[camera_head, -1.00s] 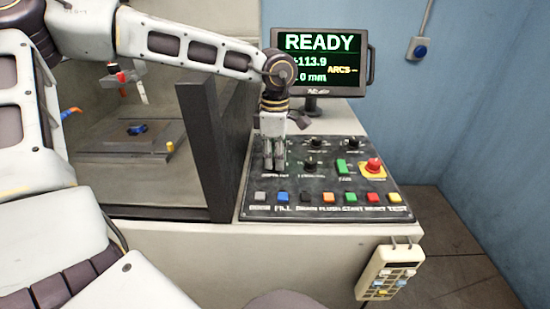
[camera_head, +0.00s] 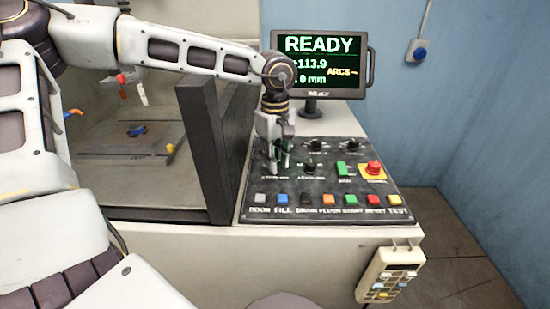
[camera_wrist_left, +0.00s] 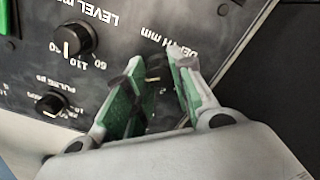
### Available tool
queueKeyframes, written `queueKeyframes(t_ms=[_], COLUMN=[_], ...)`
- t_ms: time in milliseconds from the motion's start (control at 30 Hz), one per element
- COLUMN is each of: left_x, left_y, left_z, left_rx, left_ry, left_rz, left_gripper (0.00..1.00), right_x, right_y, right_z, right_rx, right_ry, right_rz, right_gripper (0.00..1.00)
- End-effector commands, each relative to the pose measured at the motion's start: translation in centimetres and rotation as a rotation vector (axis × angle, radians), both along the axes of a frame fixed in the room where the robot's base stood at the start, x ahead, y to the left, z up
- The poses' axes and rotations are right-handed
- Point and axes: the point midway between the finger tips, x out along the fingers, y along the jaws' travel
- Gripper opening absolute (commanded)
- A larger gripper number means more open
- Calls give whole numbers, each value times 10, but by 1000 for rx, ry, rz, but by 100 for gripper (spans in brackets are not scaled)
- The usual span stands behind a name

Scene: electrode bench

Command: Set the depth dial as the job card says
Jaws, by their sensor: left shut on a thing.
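My left gripper (camera_head: 275,162) reaches down onto the left part of the black control panel (camera_head: 300,190). In the left wrist view its green-padded fingers (camera_wrist_left: 155,68) stand on either side of the depth dial (camera_wrist_left: 152,75), shut on it. The "DEPTH mm" label shows upside down beside the fingers. The dial is mostly hidden by the fingers, so its setting cannot be read. The monitor (camera_head: 320,65) reads READY, with 113.9, a partly covered mm value ending in 0, and ARCS. No job card can be made out. My right gripper is not in view.
The level knob (camera_wrist_left: 72,40) and pulse knob (camera_wrist_left: 52,103) are near the fingers. A red emergency button (camera_head: 374,167), a green switch (camera_head: 346,168) and a row of coloured buttons are on the panel. A dark-framed tank wall (camera_head: 203,150) stands left; a remote (camera_head: 390,272) hangs in front.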

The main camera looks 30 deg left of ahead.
Motion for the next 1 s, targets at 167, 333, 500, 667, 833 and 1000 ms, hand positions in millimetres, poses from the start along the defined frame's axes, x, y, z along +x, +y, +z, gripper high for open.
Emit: queueKeyframes(t_ms=[167, 333, 500, 667, 833, 1000], left_x=[1, 0, 0, 1, 0, 0], left_y=[0, 0, 0, 0, 0, 0], left_z=[1, 1, 1, 1, 0, 0], left_rx=[-1, -1, -1, -1, 0, 0], left_ry=[-2, -2, -2, -2, -1, 0], left_rz=[-49, -66, -67, -67, -66, -66], left_gripper=[0, 0, 0, 25, 47, 47], right_x=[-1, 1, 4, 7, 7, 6], right_y=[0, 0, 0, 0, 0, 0], right_z=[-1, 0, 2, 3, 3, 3], right_rx=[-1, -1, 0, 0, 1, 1], right_ry=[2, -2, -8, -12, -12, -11], right_rz=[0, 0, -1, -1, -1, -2], right_gripper=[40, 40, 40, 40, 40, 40])
